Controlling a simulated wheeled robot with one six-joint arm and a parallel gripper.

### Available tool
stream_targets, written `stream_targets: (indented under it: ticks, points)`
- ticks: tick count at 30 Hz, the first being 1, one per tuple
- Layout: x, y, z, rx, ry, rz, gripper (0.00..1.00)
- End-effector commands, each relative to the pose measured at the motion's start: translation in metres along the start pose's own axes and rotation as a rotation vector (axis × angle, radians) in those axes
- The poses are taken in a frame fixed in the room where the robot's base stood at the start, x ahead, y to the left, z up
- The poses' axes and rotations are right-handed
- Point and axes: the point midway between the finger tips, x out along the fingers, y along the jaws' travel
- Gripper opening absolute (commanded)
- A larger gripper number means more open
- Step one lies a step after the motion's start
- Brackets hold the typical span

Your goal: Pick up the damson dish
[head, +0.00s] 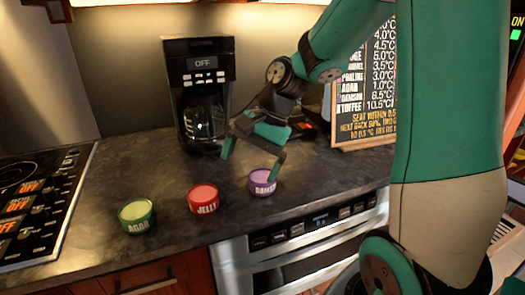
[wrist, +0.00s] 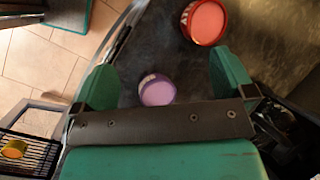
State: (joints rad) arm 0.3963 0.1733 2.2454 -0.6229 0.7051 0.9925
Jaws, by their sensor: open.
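The damson dish (head: 262,186) is a small round purple dish with a pale purple top and a white label. It stands upright on the dark counter near its front edge. In the wrist view the damson dish (wrist: 157,92) shows between the two green fingers, close to the gripper's dark bar, which may hide its near edge. My gripper (head: 252,160) is open and empty, just above and around the dish. In the head view one finger overlaps the dish's right side; I cannot tell whether it touches.
A red jelly dish (head: 203,200) and a green agar dish (head: 137,217) stand to the left on the counter (head: 165,165). A coffee maker (head: 200,85) and a menu board (head: 362,105) stand behind. A cooktop (head: 40,205) is at far left. The microwave drawer (head: 310,245) is below the counter edge.

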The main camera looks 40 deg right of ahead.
Motion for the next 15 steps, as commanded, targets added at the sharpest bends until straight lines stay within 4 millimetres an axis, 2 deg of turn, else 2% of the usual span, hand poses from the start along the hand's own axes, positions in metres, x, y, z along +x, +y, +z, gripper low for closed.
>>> stream_targets:
  ticks: [1,3,6,9,11,15]
  points:
    - [-0.038,0.0,-0.026,0.214,-0.002,-0.029,1.0]
    - [-0.061,0.01,-0.059,0.469,-0.007,-0.068,1.0]
    - [-0.084,0.029,-0.094,0.755,-0.022,-0.115,1.0]
    - [-0.096,0.044,-0.116,0.937,-0.036,-0.145,1.0]
    - [-0.098,0.05,-0.123,0.998,-0.043,-0.156,1.0]
    - [-0.083,0.051,-0.128,1.045,-0.051,-0.161,1.0]
